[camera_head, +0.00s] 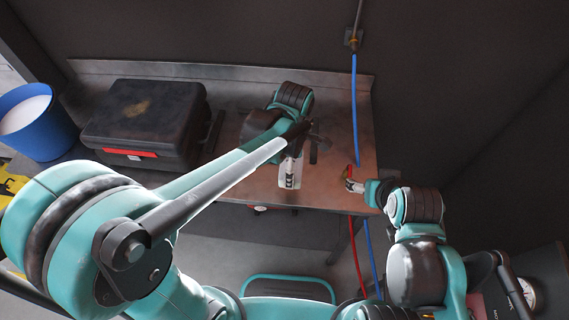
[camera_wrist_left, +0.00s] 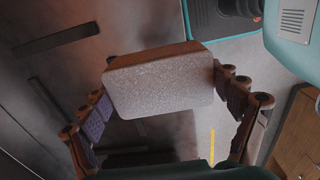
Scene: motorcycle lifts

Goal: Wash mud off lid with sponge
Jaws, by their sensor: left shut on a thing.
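The black case (camera_head: 150,125) sits on the left part of the workbench with its lid shut. A brownish mud patch (camera_head: 137,110) lies on top of the lid (camera_head: 175,100). My left gripper (camera_head: 316,146) is over the bench, right of the case and apart from it. In the left wrist view, its fingers (camera_wrist_left: 168,108) are shut on a pale grey, block-shaped sponge (camera_wrist_left: 160,88).
The metal workbench (camera_head: 235,185) has a raised back edge. A whitish item (camera_head: 290,173) shows near its front edge below my left gripper. A blue bucket (camera_head: 38,125) stands left of the case. Blue and red hoses (camera_head: 354,110) hang at the right.

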